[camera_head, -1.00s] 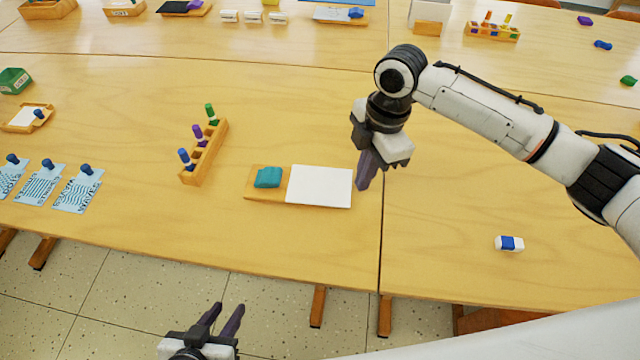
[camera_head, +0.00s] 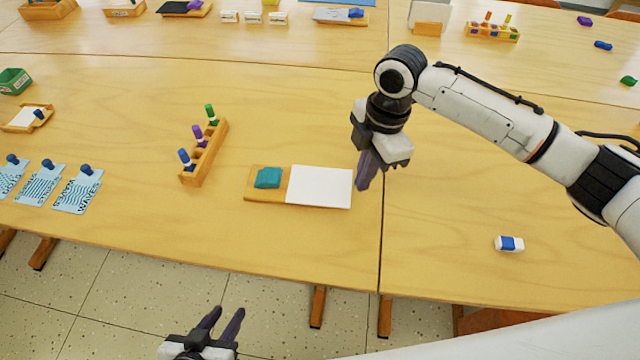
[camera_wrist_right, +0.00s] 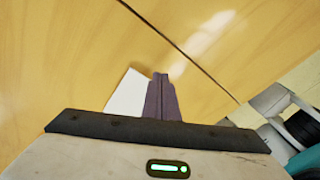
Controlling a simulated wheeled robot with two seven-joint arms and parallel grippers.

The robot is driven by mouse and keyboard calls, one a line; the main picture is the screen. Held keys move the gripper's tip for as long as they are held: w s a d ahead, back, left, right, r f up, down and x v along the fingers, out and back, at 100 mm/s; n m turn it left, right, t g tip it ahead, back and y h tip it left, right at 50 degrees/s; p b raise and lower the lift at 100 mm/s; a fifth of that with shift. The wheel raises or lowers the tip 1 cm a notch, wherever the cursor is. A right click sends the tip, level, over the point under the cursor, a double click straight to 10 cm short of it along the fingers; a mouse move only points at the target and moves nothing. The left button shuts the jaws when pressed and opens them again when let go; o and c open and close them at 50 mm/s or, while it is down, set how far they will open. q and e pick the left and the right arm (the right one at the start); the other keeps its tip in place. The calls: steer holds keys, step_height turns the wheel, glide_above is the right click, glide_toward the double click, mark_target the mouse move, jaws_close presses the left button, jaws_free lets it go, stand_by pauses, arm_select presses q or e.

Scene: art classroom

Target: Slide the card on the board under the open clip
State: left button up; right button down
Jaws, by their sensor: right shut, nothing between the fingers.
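The white card (camera_head: 320,187) lies on the right part of a small wooden board (camera_head: 252,197) near the table's front. A teal clip (camera_head: 268,178) sits on the board's left part, just left of the card's left edge; how far it is open is too small to tell. My right gripper (camera_head: 365,184) is shut and empty, fingers pointing down at the card's right edge. In the right wrist view the card (camera_wrist_right: 127,93) shows left of the shut fingers (camera_wrist_right: 161,78); contact is unclear. My left gripper (camera_head: 226,318) is open and empty, in front of the table's edge.
A wooden rack with markers (camera_head: 205,155) stands left of the board. Blue cards (camera_head: 78,190) with dark blue knobs lie further left. A blue and white eraser (camera_head: 509,244) lies at the right. The table between board and front edge is clear.

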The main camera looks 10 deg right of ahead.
mark_target(346, 188)
steer(key=shift+f+b, duration=0.3)
steer(key=shift+f, duration=1)
stand_by(0.7)
steer(key=shift+r+p, duration=0.5)
steer(key=shift+p, duration=0.4)
steer(key=shift+w+a, duration=0.2)
steer(key=shift+a, duration=0.6)
steer(key=shift+w+a, duration=0.2)
steer(key=shift+a, duration=0.55)
stand_by(1.7)
steer(key=shift+d+p, duration=0.15)
steer(key=shift+p, duration=0.3)
steer(key=shift+s+d+p, duration=0.15)
steer(key=shift+d+p, duration=0.3)
steer(key=shift+d, duration=0.05)
steer(key=shift+d, duration=0.1)
steer(key=shift+r+p, duration=1.3)
steer(key=shift+p, duration=0.2)
steer(key=shift+r+p, duration=0.45)
steer(key=shift+r, duration=1.75)
